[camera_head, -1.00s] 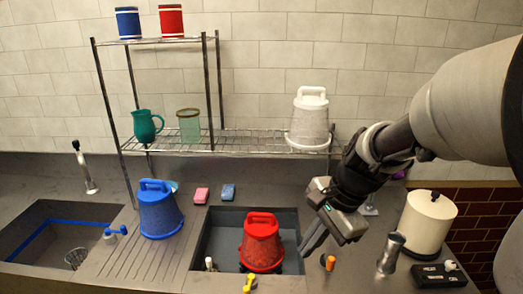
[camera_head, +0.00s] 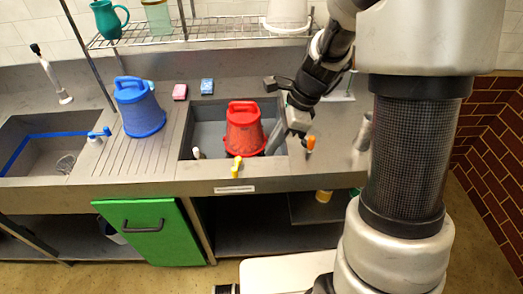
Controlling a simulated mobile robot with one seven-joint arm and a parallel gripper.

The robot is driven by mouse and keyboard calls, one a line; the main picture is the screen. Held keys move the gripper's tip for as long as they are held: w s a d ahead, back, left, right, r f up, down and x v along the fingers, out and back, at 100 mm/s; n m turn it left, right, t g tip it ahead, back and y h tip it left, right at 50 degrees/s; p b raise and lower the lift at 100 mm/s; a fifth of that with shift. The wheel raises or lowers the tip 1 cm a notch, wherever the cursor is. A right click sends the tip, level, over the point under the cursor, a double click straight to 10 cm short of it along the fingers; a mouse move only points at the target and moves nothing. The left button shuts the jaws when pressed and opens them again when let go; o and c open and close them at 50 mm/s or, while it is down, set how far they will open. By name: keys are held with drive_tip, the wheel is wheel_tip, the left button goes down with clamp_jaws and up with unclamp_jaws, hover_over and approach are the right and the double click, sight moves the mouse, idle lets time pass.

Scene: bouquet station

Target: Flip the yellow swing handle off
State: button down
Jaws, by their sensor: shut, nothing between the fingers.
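The yellow swing handle (camera_head: 236,166) is at the front rim of the right sink basin, just below the red bucket. It is small here, and its on or off setting cannot be told. The red bucket (camera_head: 243,130) stands upside down in the right basin (camera_head: 205,136). My gripper (camera_head: 274,142) points down and left, right of the red bucket and up and right of the yellow handle, apart from the handle. Its fingers look closed together with nothing held. Whether the fingertips touch the bucket cannot be told.
An orange-topped piece (camera_head: 310,143) stands close right of my gripper. A small white-topped piece (camera_head: 197,153) is at the basin's left front. A blue bucket (camera_head: 138,108) stands on the ribbed drainboard. A green door (camera_head: 150,230) hangs below the counter. A wire shelf (camera_head: 220,29) is behind.

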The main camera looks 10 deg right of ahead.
sight(237, 165)
drive_tip(key=a+f, duration=0.7)
drive_tip(key=f, duration=0.1)
drive_tip(key=shift+w+a, duration=0.15)
